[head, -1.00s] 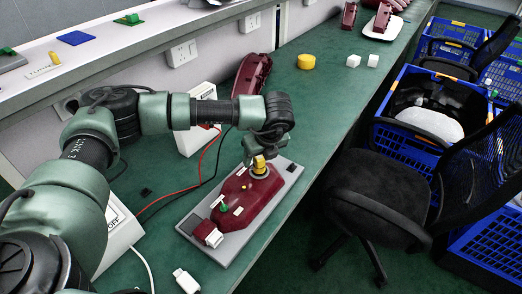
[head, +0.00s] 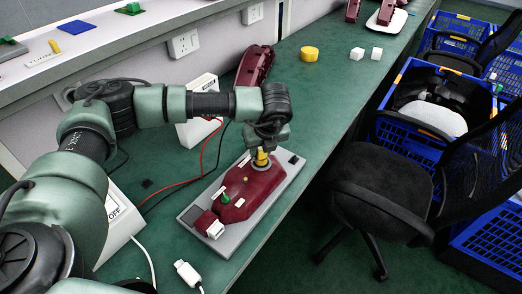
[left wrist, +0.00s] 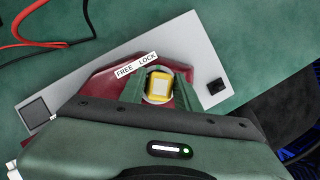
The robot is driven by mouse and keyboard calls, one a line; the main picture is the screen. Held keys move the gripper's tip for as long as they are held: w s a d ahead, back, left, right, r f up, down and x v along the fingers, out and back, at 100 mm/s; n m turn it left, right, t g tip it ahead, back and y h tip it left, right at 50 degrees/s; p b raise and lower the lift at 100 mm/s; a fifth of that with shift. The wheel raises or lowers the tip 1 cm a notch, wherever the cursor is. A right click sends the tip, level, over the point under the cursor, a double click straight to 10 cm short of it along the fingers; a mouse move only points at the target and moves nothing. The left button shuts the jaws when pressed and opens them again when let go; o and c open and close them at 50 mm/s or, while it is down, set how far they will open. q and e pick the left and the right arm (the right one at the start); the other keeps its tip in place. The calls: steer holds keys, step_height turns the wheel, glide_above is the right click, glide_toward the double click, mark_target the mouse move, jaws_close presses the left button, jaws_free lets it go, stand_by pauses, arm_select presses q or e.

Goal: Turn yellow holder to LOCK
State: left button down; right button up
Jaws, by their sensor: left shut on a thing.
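The yellow holder (head: 261,158) stands at the far end of a dark red tail lamp (head: 242,195), which lies on a grey base plate (head: 225,244). My left gripper (head: 262,154) points down and is shut on the holder. In the left wrist view the yellow holder (left wrist: 159,86) sits between the green fingers, just below a white label reading FREE and LOCK (left wrist: 136,65). The holder's exact angle to the label is hard to tell. A green part (head: 225,197) also stands on the lamp. My right gripper is not in view.
A white connector (head: 187,274) with a cable lies in front of the plate. Red and black wires (head: 203,163) run left of it. A yellow cylinder (head: 309,54) and white cubes (head: 357,54) are farther back. A black chair (head: 383,190) stands beside the table.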

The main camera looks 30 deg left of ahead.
arm_select(q)
steer(key=shift+f+m+t+h+b, duration=0.15)
steer(key=shift+m+t+h+b, duration=0.2)
steer(key=shift+m+b, duration=0.7)
steer(key=shift+m, duration=0.55)
